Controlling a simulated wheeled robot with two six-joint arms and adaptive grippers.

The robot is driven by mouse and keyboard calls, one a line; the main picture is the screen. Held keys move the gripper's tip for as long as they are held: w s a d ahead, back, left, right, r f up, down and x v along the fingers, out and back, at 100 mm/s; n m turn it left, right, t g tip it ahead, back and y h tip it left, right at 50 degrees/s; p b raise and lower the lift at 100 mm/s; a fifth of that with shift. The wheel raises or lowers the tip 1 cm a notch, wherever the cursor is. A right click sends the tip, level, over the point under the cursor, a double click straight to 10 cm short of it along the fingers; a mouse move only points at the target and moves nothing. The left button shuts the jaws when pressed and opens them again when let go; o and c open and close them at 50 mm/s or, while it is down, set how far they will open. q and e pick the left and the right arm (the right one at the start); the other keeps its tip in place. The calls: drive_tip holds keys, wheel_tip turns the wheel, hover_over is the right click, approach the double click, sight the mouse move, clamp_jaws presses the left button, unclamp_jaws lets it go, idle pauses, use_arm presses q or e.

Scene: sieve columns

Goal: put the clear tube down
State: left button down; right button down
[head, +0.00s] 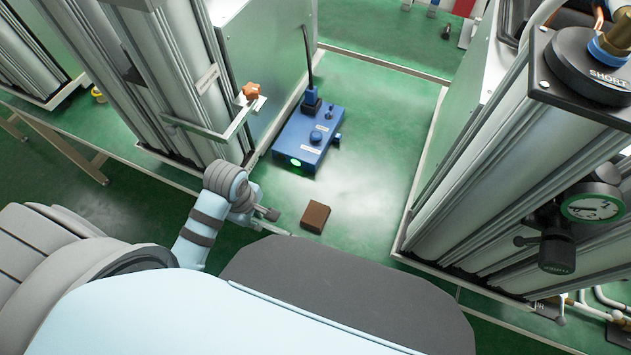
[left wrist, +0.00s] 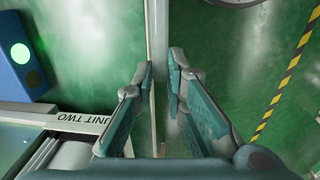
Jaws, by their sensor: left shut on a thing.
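My left gripper (head: 279,223) is low over the front edge of the green bench, left of a small brown block. In the left wrist view its two fingers (left wrist: 163,88) stand a narrow gap apart, closed on the clear tube. The tube is see-through and hard to make out against the pale bench edge behind the fingers, so its ends and tilt cannot be told. My right gripper is not in view.
The brown block (head: 315,216) lies on the bench. A blue box (head: 309,138) with a lit green button stands behind it. Metal columns (head: 170,75) rise at left and right (head: 500,180). The bench between the block and the right column is clear.

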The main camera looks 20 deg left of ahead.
use_arm(q)
drive_tip(key=b, duration=0.3)
approach(291, 178)
drive_tip(key=shift+w+f+b, duration=0.15)
drive_tip(key=shift+f+b, duration=0.25)
drive_tip(key=shift+f, duration=0.6)
wheel_tip(291, 178, down, 5)
drive_tip(key=shift+w+r+b, duration=0.15)
drive_tip(key=shift+b, duration=0.75)
drive_tip(key=c, duration=1.6)
unclamp_jaws()
drive_tip(key=shift+c, duration=0.2)
